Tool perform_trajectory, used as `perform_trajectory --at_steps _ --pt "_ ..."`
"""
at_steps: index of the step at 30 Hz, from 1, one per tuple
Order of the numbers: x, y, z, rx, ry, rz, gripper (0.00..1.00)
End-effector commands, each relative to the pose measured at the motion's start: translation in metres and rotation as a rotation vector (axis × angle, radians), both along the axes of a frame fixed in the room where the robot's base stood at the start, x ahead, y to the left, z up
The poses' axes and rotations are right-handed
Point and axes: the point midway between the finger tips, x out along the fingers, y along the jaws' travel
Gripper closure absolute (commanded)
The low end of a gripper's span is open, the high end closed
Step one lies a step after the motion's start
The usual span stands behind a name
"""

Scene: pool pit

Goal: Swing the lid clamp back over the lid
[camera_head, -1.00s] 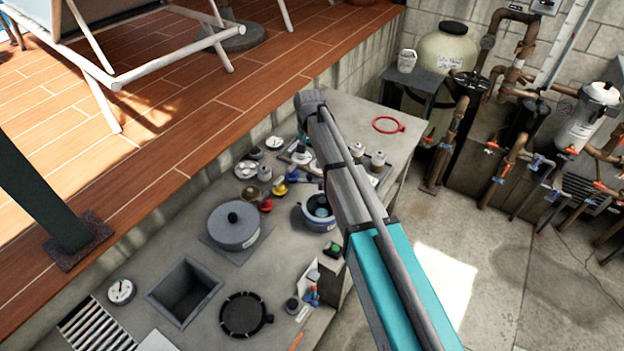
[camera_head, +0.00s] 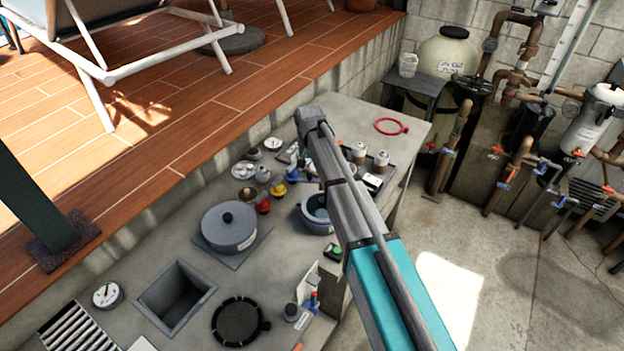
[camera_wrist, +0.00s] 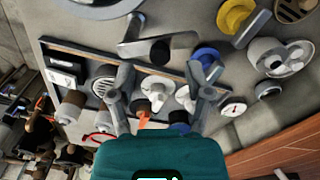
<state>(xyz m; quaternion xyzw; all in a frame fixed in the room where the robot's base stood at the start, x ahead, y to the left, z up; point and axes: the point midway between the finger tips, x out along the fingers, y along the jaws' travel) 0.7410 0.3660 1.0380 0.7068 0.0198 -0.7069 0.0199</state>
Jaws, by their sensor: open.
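A grey bar with a bent end and a black knob (camera_wrist: 158,46), which looks like the lid clamp, lies beside a round grey rim in the wrist view. That rim (camera_wrist: 100,8) is cut by the top edge and seems to belong to the blue-grey pot (camera_head: 313,224), partly behind my arm in the head view. Whether the bar covers any lid cannot be told. My gripper (camera_wrist: 163,90) is open and empty, its two fingers spread over a tray of fittings, below the bar in the picture. My arm hides the gripper in the head view.
A lidded grey pot (camera_head: 229,228), a square sink opening (camera_head: 174,296) and a black ring (camera_head: 239,321) occupy the bench. Yellow (camera_wrist: 237,15) and blue (camera_wrist: 206,57) knobs stand near the bar. A red ring (camera_head: 391,127) lies at the bench's far end, where the top is fairly clear.

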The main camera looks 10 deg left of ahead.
Motion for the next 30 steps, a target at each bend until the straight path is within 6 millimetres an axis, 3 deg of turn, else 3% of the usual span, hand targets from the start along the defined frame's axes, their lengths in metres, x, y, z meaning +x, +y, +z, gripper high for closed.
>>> perform_trajectory --at_steps 10,26,27,30 --pt "0.000 0.000 -0.026 0.000 0.000 0.000 0.35" --pt "0.000 0.000 -0.030 0.000 0.000 0.000 0.35" --pt "0.000 0.000 -0.030 0.000 0.000 0.000 0.37" --pt "0.000 0.000 -0.030 0.000 0.000 0.000 0.56"
